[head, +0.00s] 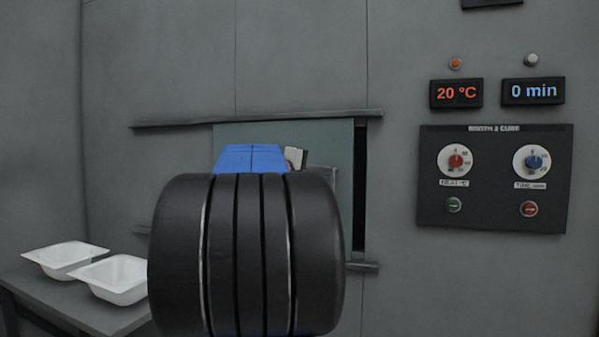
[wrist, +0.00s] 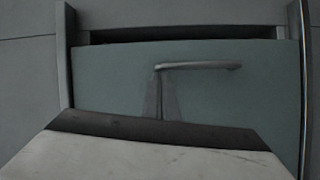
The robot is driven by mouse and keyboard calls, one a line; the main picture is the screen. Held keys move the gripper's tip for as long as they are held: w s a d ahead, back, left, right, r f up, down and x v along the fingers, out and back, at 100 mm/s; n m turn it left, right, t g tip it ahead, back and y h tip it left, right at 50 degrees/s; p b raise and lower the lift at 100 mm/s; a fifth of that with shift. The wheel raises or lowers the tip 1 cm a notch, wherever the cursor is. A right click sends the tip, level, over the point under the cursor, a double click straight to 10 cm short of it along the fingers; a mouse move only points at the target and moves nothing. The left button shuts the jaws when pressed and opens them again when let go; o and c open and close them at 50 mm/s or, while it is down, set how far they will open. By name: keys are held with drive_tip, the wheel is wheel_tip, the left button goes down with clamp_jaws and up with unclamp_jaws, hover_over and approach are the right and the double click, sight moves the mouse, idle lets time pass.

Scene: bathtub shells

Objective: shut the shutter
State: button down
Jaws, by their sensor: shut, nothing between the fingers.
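The shutter (head: 335,140) is a flat grey-green panel between an upper and a lower rail on the wall. A narrow dark gap (head: 360,190) shows along its right edge, so it stands partly open. In the wrist view the shutter (wrist: 110,85) fills the middle, with the dark gap (wrist: 180,32) along the top. Its grey bar handle (wrist: 205,66) runs sideways there. My gripper (wrist: 161,82) is shut and empty, its tips at the handle's left end. I cannot tell whether they touch. In the head view my arm hides the fingertips and much of the shutter.
The upper rail (head: 260,117) sticks out from the wall. A control panel (head: 495,180) with two dials and displays reading 20 °C and 0 min is to the right. Two white tub shells (head: 65,257) (head: 118,278) stand on a dark table (head: 70,305) at the lower left.

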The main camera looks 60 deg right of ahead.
drive_tip(key=s, duration=0.7)
drive_tip(key=shift+d, duration=0.25)
drive_tip(key=shift+w+d+r, duration=0.1)
drive_tip(key=shift+w, duration=0.25)
approach(342, 171)
drive_tip(key=r+v, duration=0.1)
drive_tip(key=v, duration=0.3)
drive_tip(key=shift+v, duration=0.85)
drive_tip(key=shift+f, duration=0.15)
